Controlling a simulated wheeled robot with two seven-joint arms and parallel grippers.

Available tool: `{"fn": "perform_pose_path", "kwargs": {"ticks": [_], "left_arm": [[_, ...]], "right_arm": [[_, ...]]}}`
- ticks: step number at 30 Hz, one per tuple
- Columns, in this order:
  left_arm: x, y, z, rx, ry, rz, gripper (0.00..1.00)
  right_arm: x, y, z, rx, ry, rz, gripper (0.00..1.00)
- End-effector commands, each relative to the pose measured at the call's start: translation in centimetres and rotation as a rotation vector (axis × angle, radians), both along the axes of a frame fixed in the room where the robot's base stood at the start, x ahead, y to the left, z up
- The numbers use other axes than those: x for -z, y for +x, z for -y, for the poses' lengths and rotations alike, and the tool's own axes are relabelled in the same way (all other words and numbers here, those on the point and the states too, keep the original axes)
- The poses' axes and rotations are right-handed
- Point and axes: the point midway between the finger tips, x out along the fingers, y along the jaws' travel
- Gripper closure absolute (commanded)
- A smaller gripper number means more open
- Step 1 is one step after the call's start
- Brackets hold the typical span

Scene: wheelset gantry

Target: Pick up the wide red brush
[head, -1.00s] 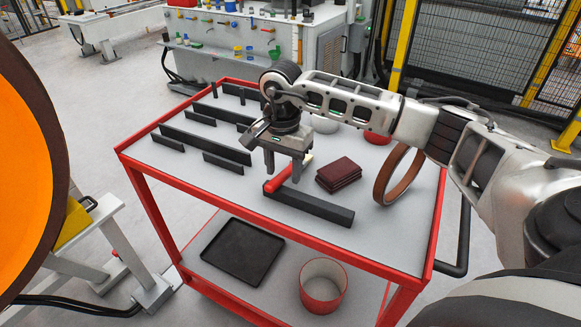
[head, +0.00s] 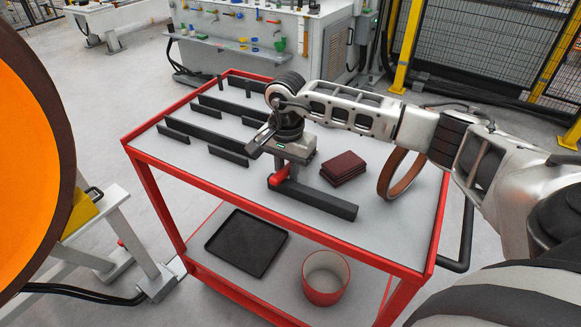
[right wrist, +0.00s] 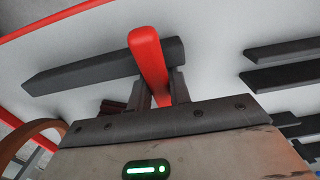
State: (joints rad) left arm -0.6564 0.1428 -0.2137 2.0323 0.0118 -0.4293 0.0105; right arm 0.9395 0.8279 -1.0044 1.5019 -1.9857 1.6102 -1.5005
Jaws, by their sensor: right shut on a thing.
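The wide red brush shows as a red handle (head: 279,176) on the grey top of the red-framed cart. It lies over a long dark bar (head: 325,201). In the right wrist view the red handle (right wrist: 149,62) runs between the two fingers of my right gripper (right wrist: 160,90) and across the dark bar (right wrist: 80,72). My right gripper (head: 287,172) points down and is shut on the handle, low over the cart top. The brush's bristle end is hidden behind the gripper. My left gripper is not in view.
A stack of dark red pads (head: 343,168) and a brown ring (head: 400,174) stand right of the gripper. Several dark bars (head: 192,134) lie at the left of the cart top. The lower shelf holds a black tray (head: 246,243) and a red-and-white bucket (head: 326,280).

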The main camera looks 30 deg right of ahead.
Motion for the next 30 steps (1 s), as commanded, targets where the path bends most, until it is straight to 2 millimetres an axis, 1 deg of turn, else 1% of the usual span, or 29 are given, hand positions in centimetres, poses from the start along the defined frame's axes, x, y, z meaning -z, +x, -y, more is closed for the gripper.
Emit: {"fn": "perform_pose_path", "kwargs": {"ticks": [5, 9, 11, 14, 18, 21, 24, 27, 30], "left_arm": [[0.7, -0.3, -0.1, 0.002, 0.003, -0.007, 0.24], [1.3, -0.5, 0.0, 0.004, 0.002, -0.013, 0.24], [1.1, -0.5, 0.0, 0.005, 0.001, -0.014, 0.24], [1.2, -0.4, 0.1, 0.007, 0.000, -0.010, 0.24], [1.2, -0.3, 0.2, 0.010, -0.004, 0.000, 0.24], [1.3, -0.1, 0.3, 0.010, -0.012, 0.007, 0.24], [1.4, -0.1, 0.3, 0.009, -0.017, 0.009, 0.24], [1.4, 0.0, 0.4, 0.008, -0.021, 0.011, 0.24], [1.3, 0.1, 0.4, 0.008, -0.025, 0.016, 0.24]], "right_arm": [[-1.1, 0.1, 0.0, 0.000, 0.001, 0.004, 1.00], [-3.2, 0.1, 0.0, 0.000, 0.000, 0.007, 1.00], [-4.2, -0.7, -0.6, -0.005, 0.000, 0.004, 1.00], [-6.3, -2.1, -1.6, -0.005, 0.001, 0.008, 1.00], [-9.3, -4.6, -3.4, -0.007, -0.001, 0.007, 1.00], [-10.3, -6.7, -4.9, -0.008, 0.000, 0.006, 1.00], [-11.3, -8.5, -6.2, -0.006, 0.000, 0.004, 1.00], [-12.0, -9.8, -7.1, -0.005, -0.001, 0.004, 1.00], [-12.5, -10.6, -7.8, -0.002, 0.001, 0.003, 1.00]]}}
